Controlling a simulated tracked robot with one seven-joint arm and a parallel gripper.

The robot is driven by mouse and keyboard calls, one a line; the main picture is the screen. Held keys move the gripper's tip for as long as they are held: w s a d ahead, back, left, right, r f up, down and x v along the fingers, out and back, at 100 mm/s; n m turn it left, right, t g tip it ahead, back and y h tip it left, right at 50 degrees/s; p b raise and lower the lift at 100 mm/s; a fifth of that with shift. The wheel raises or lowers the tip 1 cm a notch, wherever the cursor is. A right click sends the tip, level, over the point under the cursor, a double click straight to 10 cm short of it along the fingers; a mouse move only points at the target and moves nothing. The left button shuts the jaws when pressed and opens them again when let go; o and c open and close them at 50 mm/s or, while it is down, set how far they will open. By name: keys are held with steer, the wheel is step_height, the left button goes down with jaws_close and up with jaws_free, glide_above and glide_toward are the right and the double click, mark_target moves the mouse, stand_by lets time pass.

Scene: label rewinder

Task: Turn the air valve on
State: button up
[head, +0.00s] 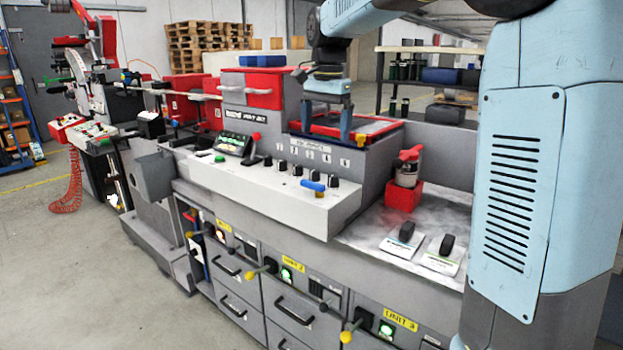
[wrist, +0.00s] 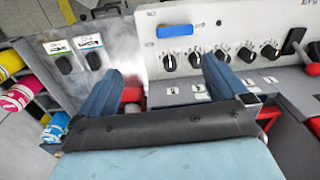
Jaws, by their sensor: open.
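The blue lever handle (head: 312,184), which looks like the air valve, sits on the front of the pale control panel (head: 262,195), below a row of black knobs. In the wrist view the blue handle (wrist: 175,30) lies level, across the picture, ahead of my fingertips and between their lines. My gripper (head: 326,122) is open and empty, pointing down above the raised grey housing behind the panel. In the wrist view my gripper (wrist: 162,68) shows its two blue fingers wide apart. It is clear of the handle.
Black knobs (head: 296,170) stand close behind the handle. A red holder with a bottle (head: 404,195) and two black switches (head: 447,245) are to the right. A red-rimmed tray (head: 378,128) lies under my gripper. A display (head: 232,143) stands left. Air above the panel front is free.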

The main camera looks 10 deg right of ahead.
mark_target(312, 182)
steer(key=shift+m+g, duration=0.3)
steer(key=shift+m, duration=0.2)
steer(key=w+a+f, duration=0.1)
steer(key=f, duration=0.4)
steer(key=w+f, duration=0.1)
steer(key=f, duration=0.3)
steer(key=w+a+f, duration=0.1)
steer(key=f, duration=0.4)
steer(key=shift+a+f, duration=0.3)
steer(key=shift+a, duration=0.1)
steer(key=c, duration=0.9)
